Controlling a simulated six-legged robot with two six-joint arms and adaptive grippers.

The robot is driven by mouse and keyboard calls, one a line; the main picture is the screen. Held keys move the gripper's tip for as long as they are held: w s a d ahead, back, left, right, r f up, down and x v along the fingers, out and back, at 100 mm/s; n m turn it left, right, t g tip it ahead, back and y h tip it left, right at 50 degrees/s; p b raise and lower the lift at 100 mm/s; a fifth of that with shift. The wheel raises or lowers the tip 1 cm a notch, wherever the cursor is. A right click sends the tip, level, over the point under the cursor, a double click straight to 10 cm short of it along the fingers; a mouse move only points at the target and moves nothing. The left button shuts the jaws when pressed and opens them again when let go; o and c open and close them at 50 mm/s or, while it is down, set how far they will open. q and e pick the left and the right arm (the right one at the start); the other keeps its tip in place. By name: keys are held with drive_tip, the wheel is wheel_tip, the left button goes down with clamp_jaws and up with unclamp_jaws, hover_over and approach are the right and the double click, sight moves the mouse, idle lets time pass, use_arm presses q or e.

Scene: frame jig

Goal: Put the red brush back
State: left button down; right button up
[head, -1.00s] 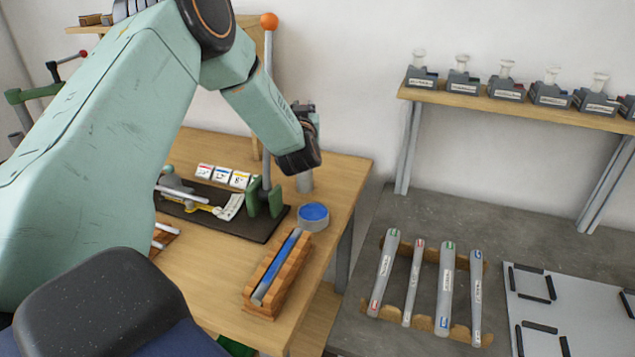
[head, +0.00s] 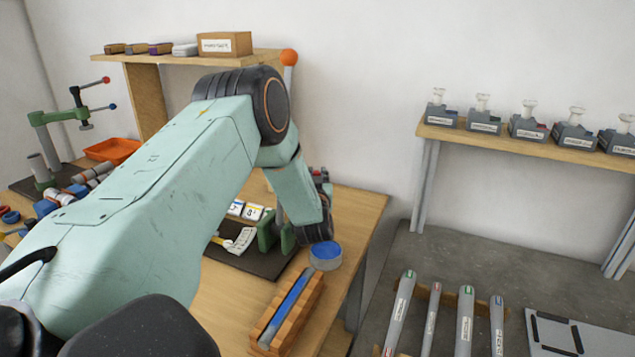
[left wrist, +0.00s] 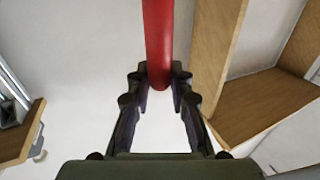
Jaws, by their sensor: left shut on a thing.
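The red brush shows in the left wrist view as a smooth red bar (left wrist: 159,40) running from the top edge down between the fingertips. My left gripper (left wrist: 161,82) is shut on it. Only this red part shows; its other end is out of frame. In the head view my left arm reaches over the wooden table (head: 352,215), with the wrist near the blue-topped round tin (head: 326,256). The fingers are mostly hidden behind the wrist there, and I cannot make out the brush. My right gripper is in neither view.
A slotted wooden block (head: 268,335) with a blue strip stands near the table's right edge. A green clamp stand (head: 268,232) is on a dark mat beside the wrist. A wooden shelf (head: 150,58) is behind. Grey tubes (head: 466,315) lie on the grey bench at right.

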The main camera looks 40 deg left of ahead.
use_arm(q)
drive_tip(key=shift+w+d+f, duration=0.1)
drive_tip(key=shift+w+f, duration=0.05)
drive_tip(key=shift+f, duration=0.4)
drive_tip(key=shift+d, duration=0.15)
drive_tip(key=shift+s, duration=0.25)
drive_tip(key=c, duration=1.5)
unclamp_jaws()
drive_tip(key=shift+w+f, duration=0.2)
drive_tip(key=o, duration=0.3)
drive_tip(key=shift+d+r, duration=0.1)
drive_tip(key=shift+s+r, duration=0.15)
drive_tip(key=v, duration=0.7)
